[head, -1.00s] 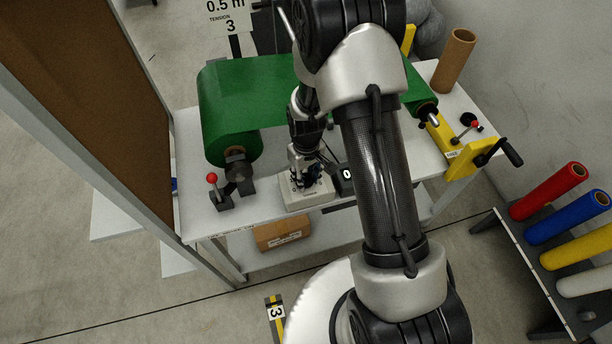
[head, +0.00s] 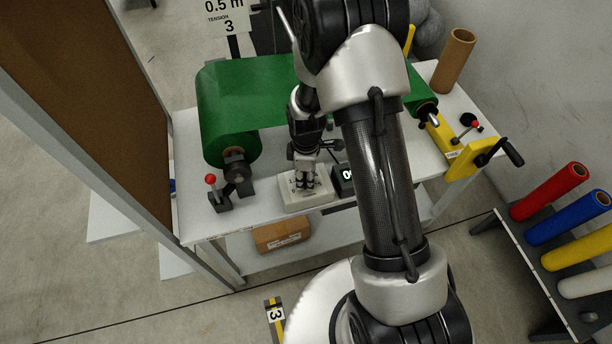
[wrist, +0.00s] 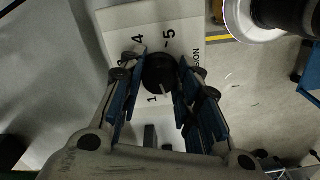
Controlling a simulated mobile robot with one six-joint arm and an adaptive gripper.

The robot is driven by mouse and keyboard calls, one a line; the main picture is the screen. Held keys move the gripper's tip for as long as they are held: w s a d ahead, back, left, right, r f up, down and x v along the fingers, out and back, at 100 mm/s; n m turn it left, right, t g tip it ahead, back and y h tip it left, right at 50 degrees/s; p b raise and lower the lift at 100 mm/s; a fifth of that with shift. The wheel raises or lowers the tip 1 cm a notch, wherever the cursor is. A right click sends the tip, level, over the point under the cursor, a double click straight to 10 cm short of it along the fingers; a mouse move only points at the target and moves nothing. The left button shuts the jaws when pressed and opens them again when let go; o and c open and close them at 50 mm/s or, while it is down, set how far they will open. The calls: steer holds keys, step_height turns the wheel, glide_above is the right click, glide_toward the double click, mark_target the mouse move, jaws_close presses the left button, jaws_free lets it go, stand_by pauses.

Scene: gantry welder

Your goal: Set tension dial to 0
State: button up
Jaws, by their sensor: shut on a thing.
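The tension dial is a round black knob (wrist: 157,74) on a white box (wrist: 140,17) with printed numbers; 4, 5 and 1 show in the wrist view. A light pointer mark on the knob lies at its lower side, close to the 1; the exact reading is hard to tell. My gripper (wrist: 155,71) is shut on the knob, with one blue-padded finger on each side. In the head view my gripper (head: 306,186) points down at the white dial box (head: 290,204) at the table's front edge, and it hides the knob.
A black display (head: 343,180) beside the box is partly hidden by my arm. A green roll (head: 228,115) lies behind; a red-knobbed lever (head: 211,180) stands left. A yellow crank unit (head: 470,160) is right.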

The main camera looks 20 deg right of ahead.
steer(key=shift+n, duration=1)
steer(key=o, duration=1.1)
steer(key=shift+c, duration=0.2)
steer(key=shift+r, duration=0.1)
step_height(320, 180, up, 12)
